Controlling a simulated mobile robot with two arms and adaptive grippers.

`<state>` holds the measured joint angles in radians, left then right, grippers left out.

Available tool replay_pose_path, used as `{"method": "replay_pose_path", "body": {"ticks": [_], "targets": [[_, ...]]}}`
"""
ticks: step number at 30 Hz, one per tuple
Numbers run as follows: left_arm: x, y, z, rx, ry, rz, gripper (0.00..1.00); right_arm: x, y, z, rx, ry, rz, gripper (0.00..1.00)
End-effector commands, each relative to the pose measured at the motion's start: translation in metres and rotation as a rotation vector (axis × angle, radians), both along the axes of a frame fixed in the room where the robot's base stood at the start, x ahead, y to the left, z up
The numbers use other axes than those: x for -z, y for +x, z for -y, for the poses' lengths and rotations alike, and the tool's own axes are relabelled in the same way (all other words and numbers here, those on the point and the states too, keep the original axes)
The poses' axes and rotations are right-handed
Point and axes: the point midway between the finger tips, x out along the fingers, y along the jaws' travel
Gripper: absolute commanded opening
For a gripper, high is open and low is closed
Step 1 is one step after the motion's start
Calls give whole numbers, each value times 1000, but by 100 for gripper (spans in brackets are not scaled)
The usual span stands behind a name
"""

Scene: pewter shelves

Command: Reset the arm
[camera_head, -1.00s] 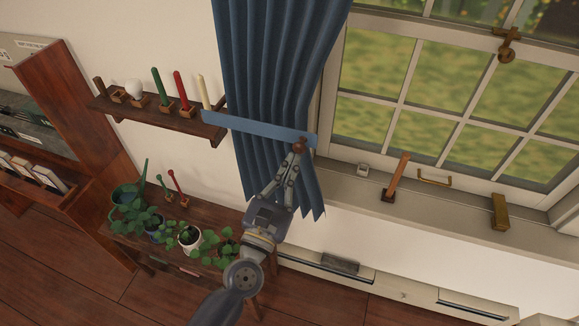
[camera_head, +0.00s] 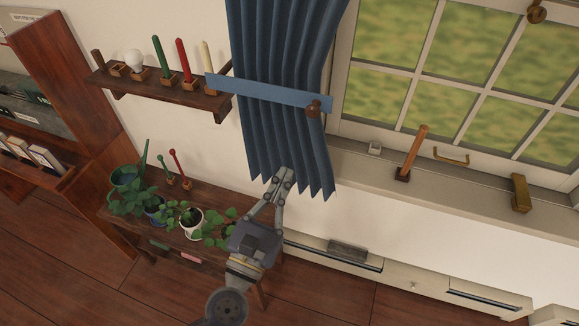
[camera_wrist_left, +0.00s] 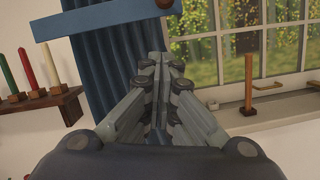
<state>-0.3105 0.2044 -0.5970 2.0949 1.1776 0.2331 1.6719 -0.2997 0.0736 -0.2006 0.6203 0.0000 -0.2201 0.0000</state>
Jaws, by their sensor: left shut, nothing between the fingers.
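My left gripper (camera_head: 284,176) is shut and empty. In the head view it is in front of the lower part of the blue curtain (camera_head: 285,140), below the blue tieback band (camera_head: 265,94). A round brown knob (camera_head: 313,108) sits at the band's right end, apart from the fingertips. In the left wrist view my gripper (camera_wrist_left: 160,75) points toward the curtain (camera_wrist_left: 105,65), with the band (camera_wrist_left: 90,20) above it. My right gripper does not show.
A wall shelf (camera_head: 160,90) with several candles is at the upper left. Potted plants (camera_head: 192,222) stand on a low wooden table (camera_head: 215,200) beside my arm. The window sill (camera_head: 365,165) at right holds a wooden peg (camera_head: 412,152) and brass pieces.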

Motion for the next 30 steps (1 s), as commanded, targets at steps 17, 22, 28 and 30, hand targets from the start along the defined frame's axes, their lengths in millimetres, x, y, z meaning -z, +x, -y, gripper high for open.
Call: {"method": "replay_pose_path", "body": {"ticks": [17, 22, 28, 30], "targets": [[72, -3, -6, -33, 302, 3, 0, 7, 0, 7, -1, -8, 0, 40], [197, 2, -20, -22, 842, 6, 0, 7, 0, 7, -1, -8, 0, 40], [343, -28, -58, 138, 1438, 11, 0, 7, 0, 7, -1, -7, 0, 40], [390, -47, -75, 233, 1624, 18, 0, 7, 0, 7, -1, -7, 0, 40]]}}
